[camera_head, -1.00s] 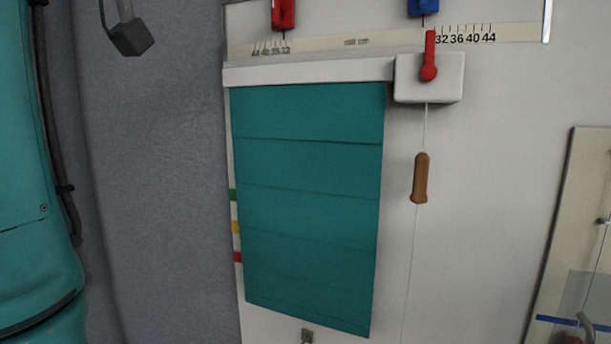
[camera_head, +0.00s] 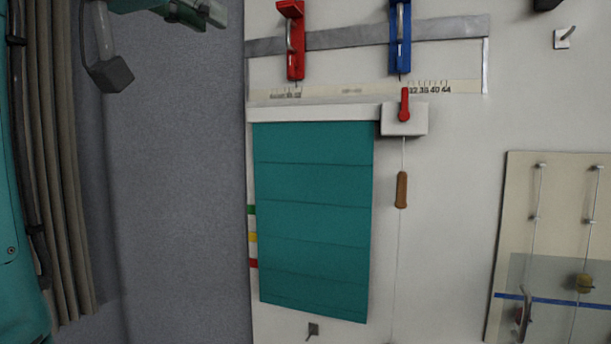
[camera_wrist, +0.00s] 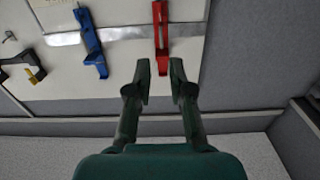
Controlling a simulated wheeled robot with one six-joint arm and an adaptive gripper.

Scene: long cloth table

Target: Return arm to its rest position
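My gripper (camera_wrist: 160,72) shows in the wrist view with its two dark fingers spread apart and nothing between them. It points toward a red slider (camera_wrist: 161,38) on the wall board, which lies beyond the fingertips; I cannot tell the exact gap. Part of my teal arm (camera_head: 15,240) shows at the left edge of the head view.
The board (camera_head: 450,240) carries a teal blind (camera_head: 313,220), a cord with a brown handle (camera_head: 401,190), a red slider (camera_head: 292,40) and a blue slider (camera_head: 400,38). A panel with rods (camera_head: 560,240) is at right. A grey wall (camera_head: 180,180) is at left.

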